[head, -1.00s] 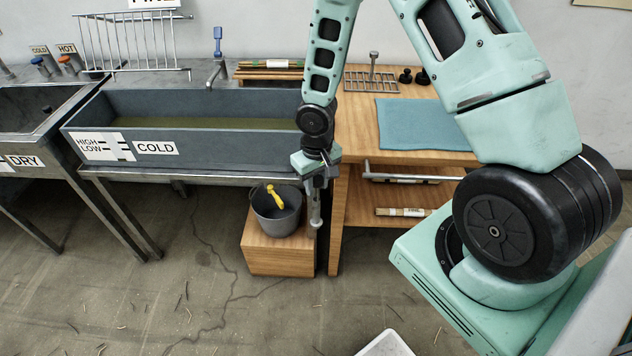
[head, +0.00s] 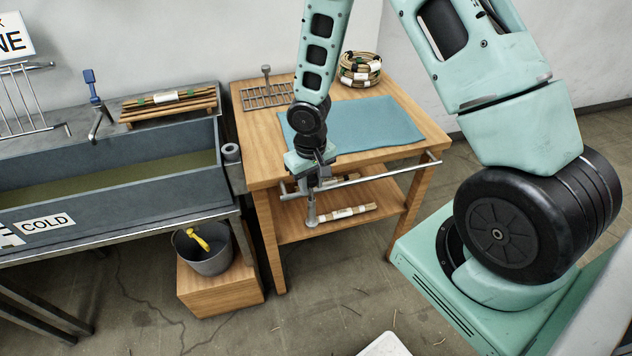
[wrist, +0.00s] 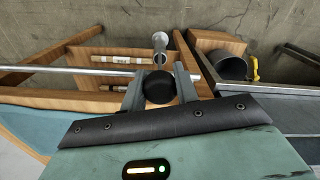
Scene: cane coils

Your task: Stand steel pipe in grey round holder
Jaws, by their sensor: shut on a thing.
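My gripper (head: 316,180) is shut on the steel pipe (head: 311,208), which hangs upright below it with a wider lower end, in front of the wooden table. In the wrist view the pipe's black end (wrist: 159,86) sits between my gripper's fingers (wrist: 160,96), and its shiny grey far end (wrist: 160,41) shows beyond. The grey round holder (head: 231,153), a short cylinder with a dark opening on top, is at the trough's right end beside the table, left of and beyond my gripper. It appears empty.
The table's metal front rail (head: 400,166) runs close to the held pipe. A blue mat (head: 375,125), a rack (head: 262,97) and a cane coil (head: 360,69) lie on top. A bucket (head: 204,250) stands on a wooden box (head: 220,291).

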